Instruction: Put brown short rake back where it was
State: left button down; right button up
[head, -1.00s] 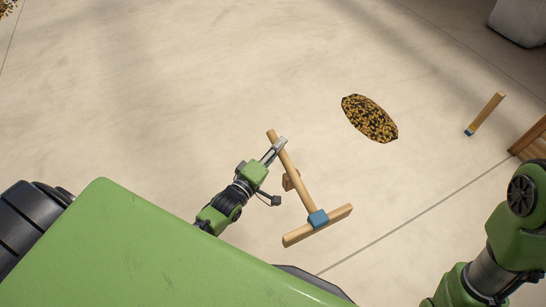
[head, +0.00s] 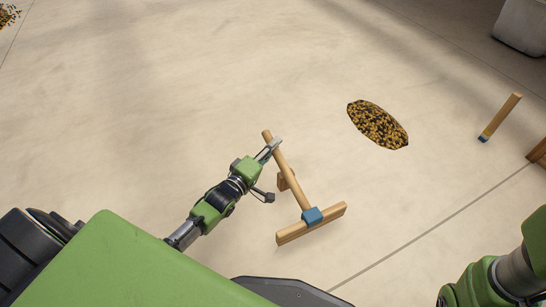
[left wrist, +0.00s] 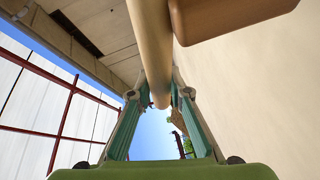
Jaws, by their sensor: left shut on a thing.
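The brown short rake (head: 295,182) has a light wooden handle, a blue joint and a wooden crossbar head. My left gripper (head: 272,147) is shut on its handle near the upper end, in the middle of the head view. The head of the rake points down and to the right. In the left wrist view the handle (left wrist: 152,50) runs between the two fingers of my left gripper (left wrist: 158,100). A brown wooden block (left wrist: 225,15) shows beside the handle there. My right gripper is out of view; only part of my right arm shows at the lower right.
A pile of dark and yellow beans (head: 378,124) lies on the pale floor right of the rake. A wooden piece with a blue end (head: 500,117) is farther right. A wooden object (head: 538,152) is at the right edge. A grey block (head: 521,27) stands at the top right. The left floor is mostly clear.

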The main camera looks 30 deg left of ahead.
pick_arm(q)
notch_tip(320, 180, down, 3)
jog(key=shift+r+b, duration=0.15)
jog(key=shift+b, duration=0.85)
jog(key=c, duration=1.9)
grip_release()
jog(key=shift+f, duration=0.2)
